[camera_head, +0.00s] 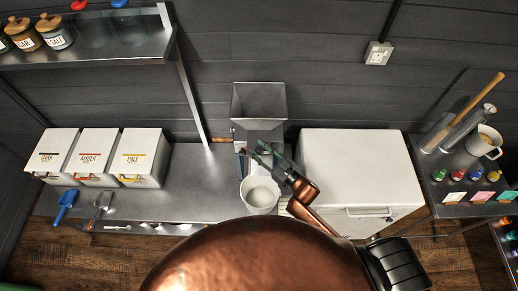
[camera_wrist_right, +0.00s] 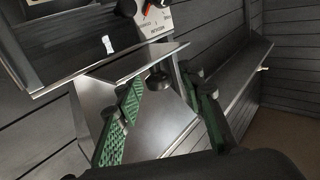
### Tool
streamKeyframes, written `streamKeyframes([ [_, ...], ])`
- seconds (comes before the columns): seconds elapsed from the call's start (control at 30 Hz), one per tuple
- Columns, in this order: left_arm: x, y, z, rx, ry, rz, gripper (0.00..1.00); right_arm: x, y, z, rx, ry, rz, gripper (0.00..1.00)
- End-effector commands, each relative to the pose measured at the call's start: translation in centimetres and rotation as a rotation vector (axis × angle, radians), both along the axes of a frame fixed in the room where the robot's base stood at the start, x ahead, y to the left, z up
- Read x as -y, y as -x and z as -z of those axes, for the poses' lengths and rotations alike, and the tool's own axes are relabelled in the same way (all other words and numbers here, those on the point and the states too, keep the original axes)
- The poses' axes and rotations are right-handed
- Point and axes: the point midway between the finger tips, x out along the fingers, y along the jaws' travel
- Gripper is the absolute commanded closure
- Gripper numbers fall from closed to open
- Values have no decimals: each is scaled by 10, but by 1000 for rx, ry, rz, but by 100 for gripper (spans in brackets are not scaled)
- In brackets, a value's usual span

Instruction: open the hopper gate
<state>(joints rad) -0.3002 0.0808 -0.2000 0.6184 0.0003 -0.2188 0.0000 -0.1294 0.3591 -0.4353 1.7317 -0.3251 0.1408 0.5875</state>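The grey metal hopper (camera_head: 259,100) stands against the back wall above the bench. My right gripper (camera_head: 262,151) is just below and in front of its funnel. In the right wrist view the green-padded fingers of my right gripper (camera_wrist_right: 163,85) are spread apart. A dark round knob (camera_wrist_right: 158,78) shows between and slightly beyond the fingertips, in front of sloping metal sheet. I cannot tell whether either finger touches it. The hopper gate itself is not clear in the head view, where my gripper partly covers the area. My left gripper is not in view.
A white bucket (camera_head: 260,194) stands below my right gripper. A white cabinet (camera_head: 360,170) is close on the right. Three white grain bins (camera_head: 143,158) stand on the bench (camera_head: 195,180) at left, with a blue scoop (camera_head: 66,205) near its front edge.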

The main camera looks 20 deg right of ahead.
Motion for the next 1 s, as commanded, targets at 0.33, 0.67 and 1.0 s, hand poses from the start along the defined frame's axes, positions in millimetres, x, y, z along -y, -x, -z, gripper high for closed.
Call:
streamKeyframes([
  [0.33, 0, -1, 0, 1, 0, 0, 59, 26, 47, 1, -4, 1, 1, 64],
  [0.67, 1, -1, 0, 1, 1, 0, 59, 53, 96, 1, -2, 1, 1, 64],
  [1.0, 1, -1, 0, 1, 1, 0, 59, 58, 105, 0, 0, 0, 0, 64],
])
